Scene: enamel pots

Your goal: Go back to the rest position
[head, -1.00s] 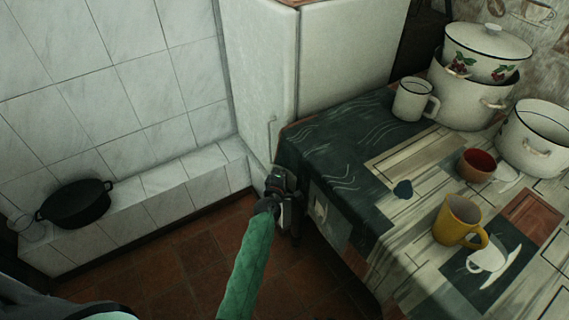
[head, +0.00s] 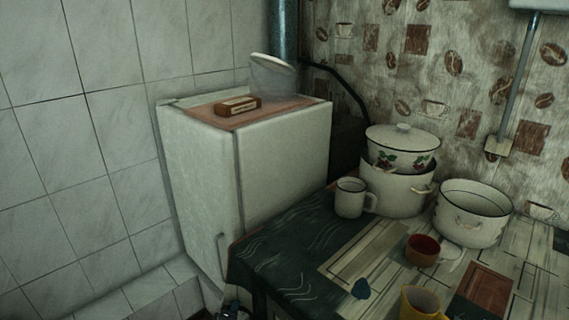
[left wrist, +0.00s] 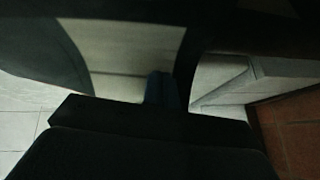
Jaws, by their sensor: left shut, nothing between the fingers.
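My left gripper (head: 232,310) shows only as a small dark part at the bottom edge of the head view. It is low beside the front left edge of the table and below the white fridge's handle. In the left wrist view its fingers (left wrist: 162,88) are together and empty, with dark gripper parts filling much of the dim picture. My right gripper is in neither view.
The table (head: 300,250) holds a white mug (head: 350,198), enamel pots (head: 398,190) (head: 472,213), a red cup (head: 423,250) and a yellow mug (head: 422,304). A white fridge (head: 285,150) stands behind, with a brown box (head: 238,106) on top. Tiled wall lies left.

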